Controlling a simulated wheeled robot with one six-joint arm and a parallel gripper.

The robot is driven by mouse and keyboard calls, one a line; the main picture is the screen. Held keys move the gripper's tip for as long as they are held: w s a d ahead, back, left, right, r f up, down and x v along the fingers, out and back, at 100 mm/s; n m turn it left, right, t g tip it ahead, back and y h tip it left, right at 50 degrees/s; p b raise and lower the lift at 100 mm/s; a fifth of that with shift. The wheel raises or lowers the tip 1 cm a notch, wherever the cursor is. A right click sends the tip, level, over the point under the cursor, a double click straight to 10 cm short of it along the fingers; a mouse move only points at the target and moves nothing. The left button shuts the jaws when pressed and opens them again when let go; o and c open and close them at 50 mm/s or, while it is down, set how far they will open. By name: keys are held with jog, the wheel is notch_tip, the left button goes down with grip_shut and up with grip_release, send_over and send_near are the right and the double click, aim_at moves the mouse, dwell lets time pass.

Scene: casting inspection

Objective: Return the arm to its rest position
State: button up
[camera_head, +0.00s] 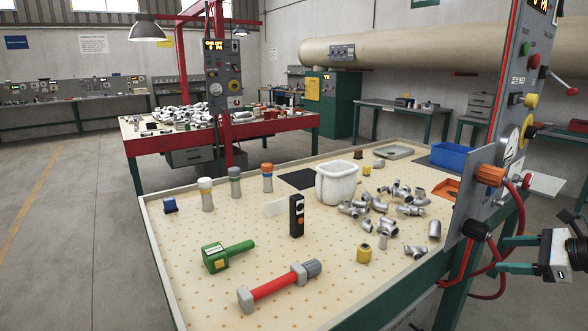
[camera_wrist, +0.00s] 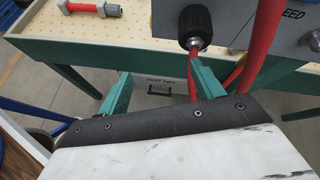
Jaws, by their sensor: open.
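My gripper (camera_head: 502,254) is at the right edge of the head view, beside the near right side of the perforated table (camera_head: 205,285). Its two green fingers are apart and point left toward the control panel post. In the wrist view my gripper (camera_wrist: 160,78) is open, with nothing held between the fingers. A black knob (camera_wrist: 182,27) on the panel and a red hose (camera_wrist: 264,35) show beyond the right finger. I cannot tell whether that finger touches the hose. Most of my arm is out of view.
The grey panel (camera_head: 500,150) with levers and red hoses stands close to my gripper. A blue bin (camera_head: 452,156) sits behind. Floor at left is clear.

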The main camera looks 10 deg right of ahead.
jog(key=s+a+r+n+g+h, duration=0.2)
jog(key=s+a+n+g, duration=0.1)
jog(key=a+n, duration=0.6)
jog(key=s+a+r+n+g+h, duration=0.1)
jog(key=s+a+r+n+g, duration=0.2)
jog(key=s+a+n, duration=0.3)
jog(key=s+a+r+n+g+h, duration=0.2)
jog(key=s+a+r+n+g, duration=0.1)
jog(key=a+n, duration=0.9)
jog(key=s+a, duration=0.1)
jog(key=a, duration=0.4)
jog(key=shift+s+a+r+h, duration=0.15)
jog(key=shift+s+a+h, duration=0.15)
jog(key=shift+d, duration=0.1)
